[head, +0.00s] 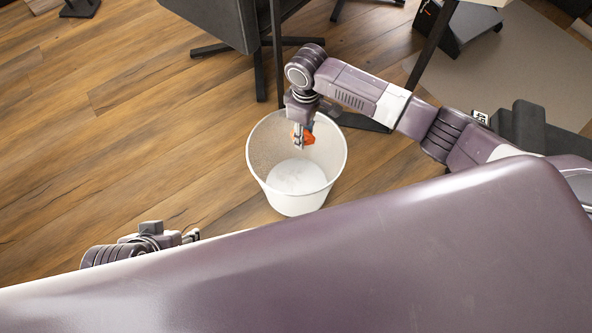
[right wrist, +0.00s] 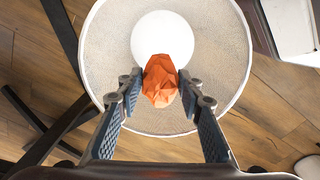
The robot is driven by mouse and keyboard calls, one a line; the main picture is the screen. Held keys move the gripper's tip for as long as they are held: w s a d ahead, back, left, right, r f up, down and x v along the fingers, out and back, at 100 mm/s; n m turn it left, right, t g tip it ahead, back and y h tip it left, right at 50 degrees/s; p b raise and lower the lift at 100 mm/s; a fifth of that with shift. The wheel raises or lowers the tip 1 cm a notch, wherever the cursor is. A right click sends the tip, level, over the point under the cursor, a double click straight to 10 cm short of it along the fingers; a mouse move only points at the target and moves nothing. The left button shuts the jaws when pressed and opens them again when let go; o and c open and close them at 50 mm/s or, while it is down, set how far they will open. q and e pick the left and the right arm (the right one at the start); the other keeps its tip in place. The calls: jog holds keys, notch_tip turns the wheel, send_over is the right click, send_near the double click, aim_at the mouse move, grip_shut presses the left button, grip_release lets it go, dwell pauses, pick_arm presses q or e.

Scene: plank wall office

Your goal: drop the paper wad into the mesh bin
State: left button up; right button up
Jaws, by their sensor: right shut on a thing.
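The paper wad is orange and crumpled; it shows in the head view (head: 307,138) and in the right wrist view (right wrist: 161,80). My right gripper (head: 299,143) is shut on it and holds it over the opening of the bin. The white mesh bin (head: 296,198) stands upright on the floor, and its floor looks empty. In the right wrist view the bin's rim and mesh wall (right wrist: 215,45) surround the wad, and the two fingertips (right wrist: 158,82) press it from both sides. My left gripper (head: 192,236) is low at the left; its fingers are small and partly hidden by my body.
A dark grey chair (head: 222,22) with black legs stands behind the bin. A black table leg (head: 277,60) rises close behind it. A black box (head: 455,30) stands at the upper right. The wood floor (head: 120,130) at the left is clear.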

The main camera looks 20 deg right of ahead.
jog(key=o, duration=0.9)
jog(key=shift+c, duration=0.2)
notch_tip(320, 180, up, 12)
dwell(0.4)
